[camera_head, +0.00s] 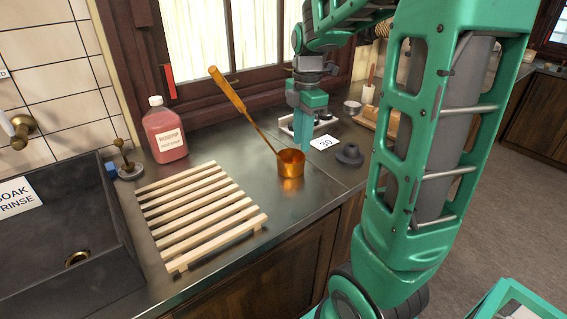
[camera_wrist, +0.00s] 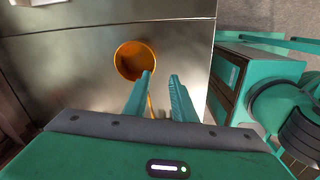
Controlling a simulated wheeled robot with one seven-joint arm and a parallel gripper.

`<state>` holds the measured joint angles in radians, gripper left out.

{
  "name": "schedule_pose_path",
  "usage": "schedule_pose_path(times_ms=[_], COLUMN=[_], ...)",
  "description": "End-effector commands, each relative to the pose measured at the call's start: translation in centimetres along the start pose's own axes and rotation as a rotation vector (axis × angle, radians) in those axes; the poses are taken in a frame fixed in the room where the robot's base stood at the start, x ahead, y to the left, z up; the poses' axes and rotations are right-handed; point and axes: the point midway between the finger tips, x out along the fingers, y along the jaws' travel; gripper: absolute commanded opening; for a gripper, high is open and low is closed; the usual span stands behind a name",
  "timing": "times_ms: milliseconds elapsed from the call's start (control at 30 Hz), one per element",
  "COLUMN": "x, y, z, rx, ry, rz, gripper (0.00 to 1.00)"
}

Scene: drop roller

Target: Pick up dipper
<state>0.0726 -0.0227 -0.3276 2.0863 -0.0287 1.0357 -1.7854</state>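The dipper has a round copper cup (camera_head: 291,164) standing on the dark metal counter. Its long wooden-ended handle (camera_head: 228,92) leans up and to the left. My gripper (camera_head: 302,144) points down beside the dipper, on the window side and right of the handle. In the wrist view my gripper (camera_wrist: 161,78) is open, with a clear gap between the two fingers. There the cup (camera_wrist: 135,60) lies just beyond the left fingertip. A thin piece of the handle shows near the left finger, and the rest is hidden by my gripper's body.
A slatted wooden rack (camera_head: 200,212) lies left of the dipper. A red bottle (camera_head: 165,133) stands behind it, and a dark sink (camera_head: 70,225) is at far left. A white number card (camera_head: 323,142) and a dark grey stopper-like piece (camera_head: 349,154) are right of the cup.

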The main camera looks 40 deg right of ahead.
Motion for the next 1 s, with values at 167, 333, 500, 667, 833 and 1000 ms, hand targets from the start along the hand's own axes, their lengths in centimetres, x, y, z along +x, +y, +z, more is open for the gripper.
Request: schedule_pose_path(times_ms=[167, 333, 500, 667, 833, 1000], x=[0.3, 2.3, 4.7, 5.7, 7.3, 9.7], y=[1.6, 1.7, 1.7, 1.7, 1.5, 1.5], z=[-0.1, -0.2, -0.2, -0.2, -0.1, -0.1], rx=[-0.137, -0.159, -0.157, -0.155, -0.155, -0.155], ry=[-0.004, -0.004, -0.004, -0.004, -0.004, -0.003], rz=[0.001, -0.002, -0.001, 0.001, -0.002, -0.002], gripper=[0.24, 0.24, 0.24, 0.24, 0.24, 0.24])
